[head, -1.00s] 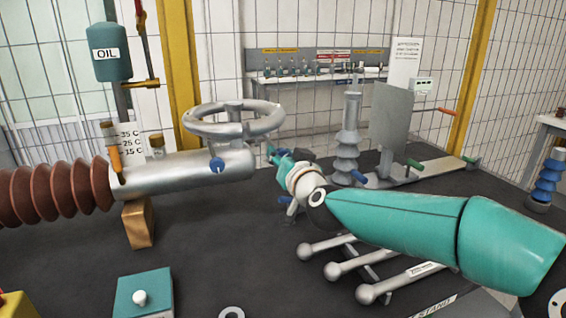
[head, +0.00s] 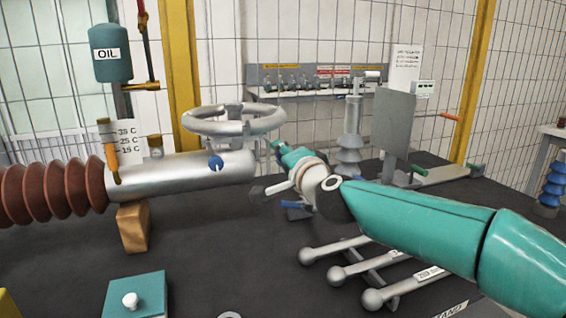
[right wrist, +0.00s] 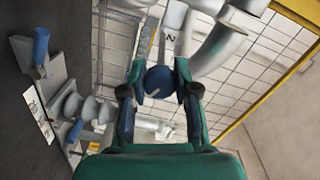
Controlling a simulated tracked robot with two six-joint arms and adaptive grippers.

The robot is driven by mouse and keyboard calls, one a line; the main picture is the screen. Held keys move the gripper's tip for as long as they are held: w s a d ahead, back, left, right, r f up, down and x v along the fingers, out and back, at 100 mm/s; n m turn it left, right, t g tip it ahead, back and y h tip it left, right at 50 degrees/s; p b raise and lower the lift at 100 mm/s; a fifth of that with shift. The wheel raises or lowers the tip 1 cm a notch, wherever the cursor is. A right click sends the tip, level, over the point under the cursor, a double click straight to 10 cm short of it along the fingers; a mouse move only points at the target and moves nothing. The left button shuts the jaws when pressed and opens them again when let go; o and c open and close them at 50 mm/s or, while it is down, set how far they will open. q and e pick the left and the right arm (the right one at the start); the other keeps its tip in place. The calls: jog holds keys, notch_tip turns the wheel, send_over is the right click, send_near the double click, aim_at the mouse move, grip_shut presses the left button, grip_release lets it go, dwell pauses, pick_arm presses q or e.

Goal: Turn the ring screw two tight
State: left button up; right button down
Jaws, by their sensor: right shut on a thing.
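The ring screw in my grip shows in the right wrist view as a round blue head (right wrist: 160,81). My right gripper (right wrist: 160,78) is shut on it, with one finger on each side. In the head view the right gripper (head: 275,150) reaches from the right to just beside the grey metal ring (head: 235,121) on the silver bushing (head: 180,178). The gripped head is hidden there or too small to tell. Another blue screw (head: 216,163) sits below the ring's near side, clear of the gripper. My left gripper is not in view.
A wooden block (head: 133,228) supports the bushing. A teal box with a white knob (head: 137,295) stands at the front. Several ball-ended rods (head: 340,247) lie below my right arm. A grey panel (head: 395,122) stands behind it.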

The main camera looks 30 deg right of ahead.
jog(key=m, duration=0.1)
jog(key=m+b, duration=0.1)
jog(key=m, duration=0.1)
jog(key=m+b, duration=0.1)
jog(key=m, duration=0.1)
jog(key=shift+f, duration=0.3)
jog(key=shift+m+b, duration=1.15)
jog(key=shift+m, duration=1.25)
jog(key=c, duration=0.8)
grip_release()
jog(key=shift+d, duration=0.1)
jog(key=shift+c, duration=0.2)
jog(key=shift+r, duration=0.15)
jog(key=shift+s, duration=0.1)
jog(key=shift+s, duration=0.2)
jog(key=v, duration=1.1)
jog(key=shift+s+f, duration=0.25)
jog(key=shift+f, duration=0.05)
